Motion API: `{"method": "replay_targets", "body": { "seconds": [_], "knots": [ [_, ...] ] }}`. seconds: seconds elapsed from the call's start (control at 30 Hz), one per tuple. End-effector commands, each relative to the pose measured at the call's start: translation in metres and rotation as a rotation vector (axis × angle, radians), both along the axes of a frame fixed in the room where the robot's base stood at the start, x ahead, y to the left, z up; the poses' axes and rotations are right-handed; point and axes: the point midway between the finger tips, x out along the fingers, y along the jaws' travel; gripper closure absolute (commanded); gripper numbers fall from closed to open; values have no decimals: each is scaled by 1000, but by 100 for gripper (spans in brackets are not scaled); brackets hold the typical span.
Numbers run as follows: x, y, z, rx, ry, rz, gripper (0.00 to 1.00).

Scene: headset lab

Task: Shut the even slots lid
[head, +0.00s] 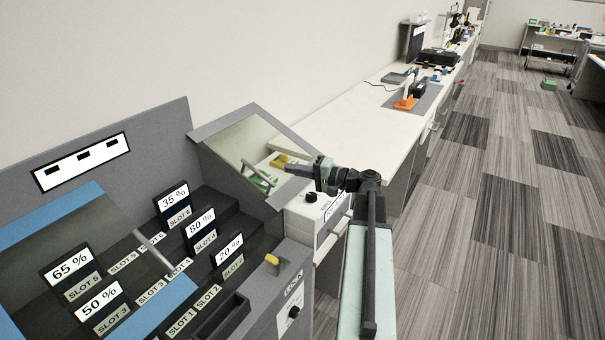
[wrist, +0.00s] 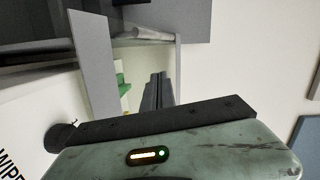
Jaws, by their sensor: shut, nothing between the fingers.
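The slot station fills the lower left of the head view, with a grey-framed clear lid (head: 236,148) standing raised at its right side, next to slots 6, 4 and 2. I take this as the even slots lid; its own label is not visible. A blue-edged clear lid (head: 60,215) stands at the left, by the odd slots. My gripper (head: 291,169) is shut and empty, just right of the raised grey lid. In the wrist view the shut fingers (wrist: 157,88) point between two grey edges; whether they touch the lid is unclear.
A white wipes box (head: 318,218) sits below my gripper. Green (head: 262,178) and yellow (head: 281,160) items lie behind the clear lid. A yellow knob (head: 272,260) stands on the station's front edge. The white bench (head: 345,110) beyond is partly clear.

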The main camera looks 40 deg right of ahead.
Motion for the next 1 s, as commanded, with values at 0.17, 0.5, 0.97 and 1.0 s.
{"method": "replay_targets", "body": {
  "seconds": [0.17,0.5,0.97,1.0],
  "knots": [
    [35,20,-2,0,1,4,100],
    [21,56,-9,0,1,3,100],
    [24,59,-9,-1,1,1,100],
    [26,61,-9,0,1,-1,100]
  ]
}}
